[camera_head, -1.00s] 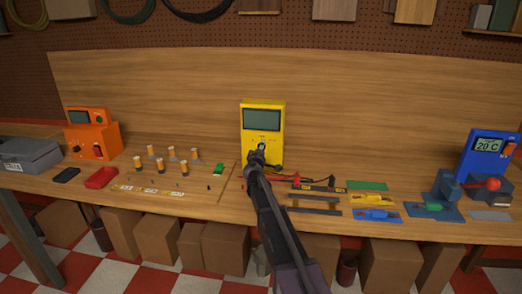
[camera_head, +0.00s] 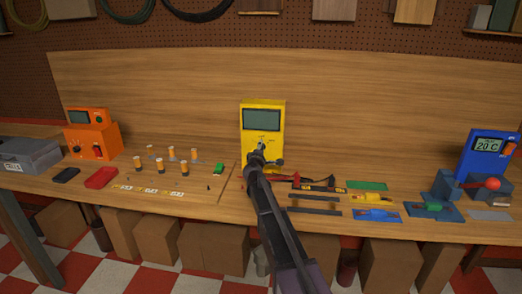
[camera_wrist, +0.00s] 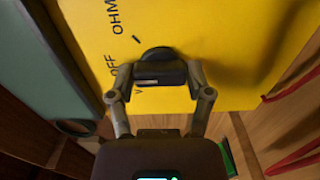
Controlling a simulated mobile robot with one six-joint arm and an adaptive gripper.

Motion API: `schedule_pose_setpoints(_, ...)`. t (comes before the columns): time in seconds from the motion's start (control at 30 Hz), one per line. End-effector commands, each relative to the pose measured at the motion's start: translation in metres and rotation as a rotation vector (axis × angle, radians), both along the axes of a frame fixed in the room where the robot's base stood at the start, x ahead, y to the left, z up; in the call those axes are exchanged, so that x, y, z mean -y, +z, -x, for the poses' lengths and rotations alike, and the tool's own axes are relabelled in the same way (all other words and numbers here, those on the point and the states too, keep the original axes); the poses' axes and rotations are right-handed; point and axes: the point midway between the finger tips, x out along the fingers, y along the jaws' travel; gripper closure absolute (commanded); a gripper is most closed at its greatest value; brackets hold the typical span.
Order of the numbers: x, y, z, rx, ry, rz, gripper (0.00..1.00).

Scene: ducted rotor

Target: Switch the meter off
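The yellow meter (camera_head: 262,123) stands upright at the middle back of the bench, its grey screen (camera_head: 261,119) without a readable value. My gripper (camera_head: 261,148) is at its lower front. In the wrist view the meter's face (camera_wrist: 215,35) carries the marks OHM, OFF and V around a dark round dial (camera_wrist: 157,53). My gripper (camera_wrist: 159,74) overlaps the dial, its fingers drawn together and apparently closed on it.
Red and black leads (camera_head: 285,178) lie right of the meter. An orange device (camera_head: 92,142) stands at left, a blue one (camera_head: 486,155) at right. The bench left of the meter is partly clear.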

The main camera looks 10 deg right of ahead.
Motion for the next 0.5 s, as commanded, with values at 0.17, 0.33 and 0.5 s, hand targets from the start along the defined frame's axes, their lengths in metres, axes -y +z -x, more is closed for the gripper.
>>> schedule_pose_setpoints(0.17, 0.0001, 0.0005, -0.002, 0.001, 0.0, 0.001, 0.0)
schedule_pose_setpoints(0.33, -0.0001, 0.0003, -0.0011, 0.0, 0.0, 0.0, 0.0)
schedule_pose_setpoints(0.5, -0.0002, 0.0002, -0.0007, 0.0, 0.001, -0.001, 0.0)
